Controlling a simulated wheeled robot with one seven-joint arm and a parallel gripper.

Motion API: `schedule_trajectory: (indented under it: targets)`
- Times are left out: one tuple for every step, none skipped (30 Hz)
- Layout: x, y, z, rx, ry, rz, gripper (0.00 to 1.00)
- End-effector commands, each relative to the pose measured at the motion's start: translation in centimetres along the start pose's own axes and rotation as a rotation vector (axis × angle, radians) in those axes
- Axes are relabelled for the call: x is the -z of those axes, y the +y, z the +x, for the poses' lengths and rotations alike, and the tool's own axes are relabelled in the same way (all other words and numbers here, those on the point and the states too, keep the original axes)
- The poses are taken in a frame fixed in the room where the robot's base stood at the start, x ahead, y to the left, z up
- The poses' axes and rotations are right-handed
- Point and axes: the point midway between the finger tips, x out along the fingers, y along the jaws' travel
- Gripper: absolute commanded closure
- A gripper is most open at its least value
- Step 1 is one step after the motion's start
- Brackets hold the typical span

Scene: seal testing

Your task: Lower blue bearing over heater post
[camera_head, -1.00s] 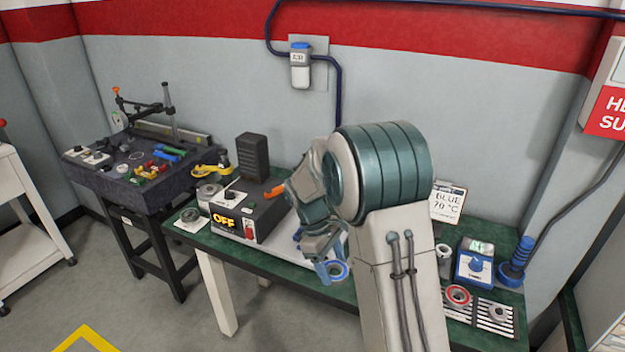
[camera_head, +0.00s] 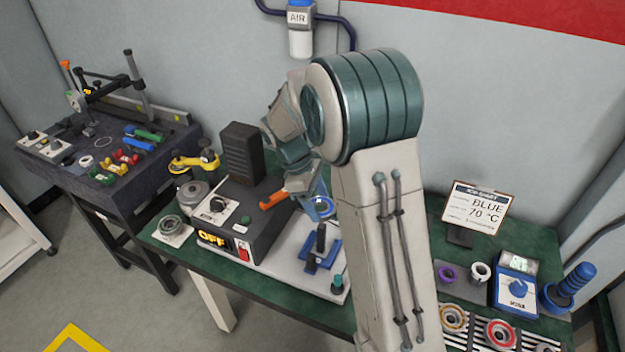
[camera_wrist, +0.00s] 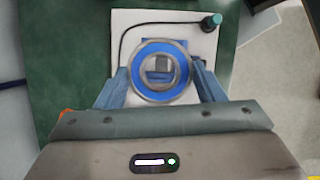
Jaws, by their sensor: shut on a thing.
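My gripper (camera_head: 316,203) is shut on the blue bearing, a ring with a blue face and metal rims (camera_head: 324,207). In the wrist view the bearing (camera_wrist: 184,60) sits flat between the two blue fingertips (camera_wrist: 160,80). Through the bearing's hole in the wrist view, a grey post top (camera_wrist: 162,63) shows, roughly centred. The bearing appears above the post; the exact gap cannot be told.
The heater box (camera_head: 244,222) reads OFF and stands left of the post. A teal-capped probe (camera_head: 337,284) with a cable stands on the white plate (camera_head: 285,275). A second dark piece (camera_head: 310,263) is in front of the post. Other bearings (camera_head: 500,333) lie at the right.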

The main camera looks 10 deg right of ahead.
Motion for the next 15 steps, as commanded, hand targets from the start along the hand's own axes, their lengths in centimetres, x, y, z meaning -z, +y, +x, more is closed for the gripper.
schedule_trajectory:
  targets:
    - [-0.1,0.0,0.1,0.0,0.0,0.002,0.69]
    - [-0.1,0.1,0.2,0.001,0.0,0.003,0.69]
    - [-0.1,0.1,0.4,0.002,0.0,0.004,0.69]
    - [0.0,0.2,0.5,0.002,0.0,0.005,0.69]
    - [0.1,0.2,0.7,0.003,0.0,0.006,0.69]
    - [0.2,0.3,1.0,0.004,-0.001,0.007,0.69]
    - [0.2,0.3,1.3,0.004,-0.001,0.007,0.69]
    - [0.3,0.3,1.5,0.004,-0.001,0.007,0.69]
    - [0.5,0.3,1.9,0.004,-0.001,0.007,0.69]
    - [0.6,0.3,2.2,0.004,-0.001,0.007,0.69]
    - [0.7,0.3,2.4,0.004,-0.001,0.007,0.69]
    - [0.9,0.3,2.8,0.004,0.0,0.007,0.69]
    - [1.0,0.3,3.1,0.003,0.0,0.007,0.69]
    - [1.1,0.3,3.3,0.003,0.0,0.006,0.69]
    - [1.3,0.3,3.6,0.003,0.0,0.006,0.69]
